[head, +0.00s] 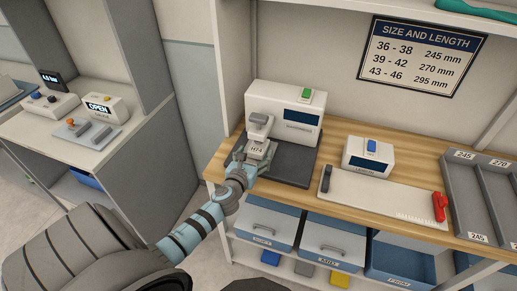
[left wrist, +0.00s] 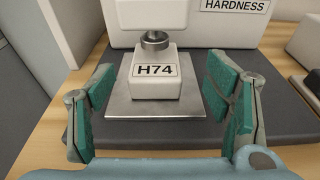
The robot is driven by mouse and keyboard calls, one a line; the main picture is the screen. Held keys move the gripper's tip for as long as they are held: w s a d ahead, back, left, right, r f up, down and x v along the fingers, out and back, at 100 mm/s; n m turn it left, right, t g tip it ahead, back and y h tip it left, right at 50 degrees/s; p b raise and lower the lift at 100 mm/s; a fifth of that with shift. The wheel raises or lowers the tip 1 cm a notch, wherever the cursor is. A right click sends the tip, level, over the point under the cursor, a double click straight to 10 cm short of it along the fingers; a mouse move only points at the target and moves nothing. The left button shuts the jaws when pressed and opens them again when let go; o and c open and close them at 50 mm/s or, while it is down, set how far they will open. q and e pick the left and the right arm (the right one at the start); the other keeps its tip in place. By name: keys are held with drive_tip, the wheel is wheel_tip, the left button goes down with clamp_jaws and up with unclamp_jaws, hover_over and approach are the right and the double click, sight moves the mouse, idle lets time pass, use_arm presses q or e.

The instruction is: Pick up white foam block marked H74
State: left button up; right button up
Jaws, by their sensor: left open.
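The white foam block marked H74 (left wrist: 154,80) stands upright on a metal plate (left wrist: 192,104) of the hardness tester (left wrist: 130,22), under the tester's round metal tip (left wrist: 154,40). In the head view the block (head: 257,150) shows small beneath the tester's head. My left gripper (left wrist: 160,105) is open, its green-padded fingers on either side of the block with a clear gap to each. In the head view my left gripper (head: 248,163) is right in front of the tester. My right gripper is not in view.
The tester's dark base (head: 290,165) sits on the wooden bench (head: 330,140). To the right are a length gauge (head: 368,158) with a white measuring board (head: 385,197) and grey trays (head: 480,200). Blue bins (head: 268,222) sit below.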

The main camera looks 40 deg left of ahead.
sight(258, 146)
use_arm(q)
drive_tip(key=x, duration=0.1)
drive_tip(key=b+x, duration=0.2)
drive_tip(key=x, duration=0.1)
drive_tip(key=shift+a+f, duration=0.25)
drive_tip(key=shift+f, duration=0.1)
drive_tip(key=shift+w+a, duration=0.15)
drive_tip(key=shift+w, duration=0.2)
drive_tip(key=c, duration=1)
